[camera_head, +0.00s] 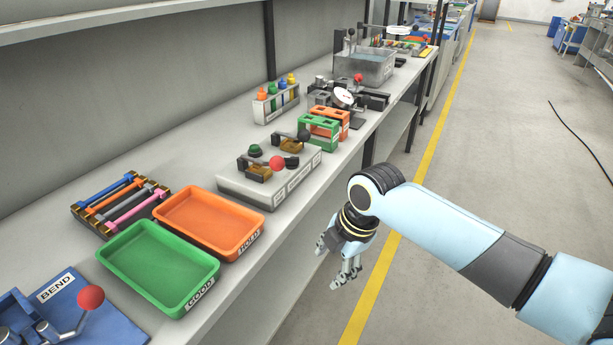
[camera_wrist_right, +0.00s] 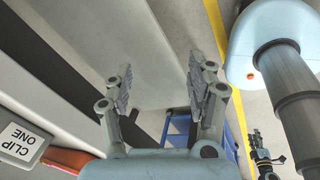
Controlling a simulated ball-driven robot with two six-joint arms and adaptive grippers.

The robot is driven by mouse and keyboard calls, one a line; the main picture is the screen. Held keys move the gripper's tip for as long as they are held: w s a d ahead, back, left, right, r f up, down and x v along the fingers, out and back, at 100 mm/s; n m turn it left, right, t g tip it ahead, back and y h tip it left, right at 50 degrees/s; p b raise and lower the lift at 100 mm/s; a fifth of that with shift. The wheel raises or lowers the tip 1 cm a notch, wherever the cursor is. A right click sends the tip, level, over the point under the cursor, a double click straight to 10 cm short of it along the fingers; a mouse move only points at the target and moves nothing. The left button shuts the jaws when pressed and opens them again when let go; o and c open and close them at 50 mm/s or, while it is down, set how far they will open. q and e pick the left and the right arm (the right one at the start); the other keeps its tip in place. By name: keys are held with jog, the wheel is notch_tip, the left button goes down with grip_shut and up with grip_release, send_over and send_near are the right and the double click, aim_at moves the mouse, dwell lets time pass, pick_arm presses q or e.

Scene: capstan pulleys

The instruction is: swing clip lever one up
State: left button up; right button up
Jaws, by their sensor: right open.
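A pale block (camera_head: 268,182) on the bench carries two small clips with brass-coloured bodies and dark lever handles. The nearer clip (camera_head: 256,170), beside the orange tray, has a red ball (camera_head: 277,163) and a dark green knob by it. The farther clip (camera_head: 291,145) has dark knobs. In the right wrist view a label reading CLIP ONE (camera_wrist_right: 21,143) shows at the lower left; the clip levers are not seen there. My right gripper (camera_head: 339,264) is open and empty, off the bench's front edge, apart from the block. It also shows in the wrist view (camera_wrist_right: 160,82).
An orange tray (camera_head: 244,245) and a green tray (camera_head: 177,307) stand nearer on the bench. Green and orange racks (camera_head: 329,118) stand beyond the block. A blue bending fixture (camera_head: 75,315) is at lower left.

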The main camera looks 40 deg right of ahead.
aim_at(280, 159)
jog(key=w+r+n+t+p, duration=0.2)
jog(key=w+r, duration=0.3)
jog(key=r, duration=0.7)
jog(key=w+r+n+t+p, duration=0.1)
jog(key=w+r+p, duration=0.3)
jog(key=r, duration=0.9)
jog(key=x, duration=0.7)
jog(key=w+b+x, duration=0.1)
jog(key=x, duration=0.3)
jog(key=shift+r, duration=0.15)
jog(key=shift+c, duration=0.2)
grip_shut()
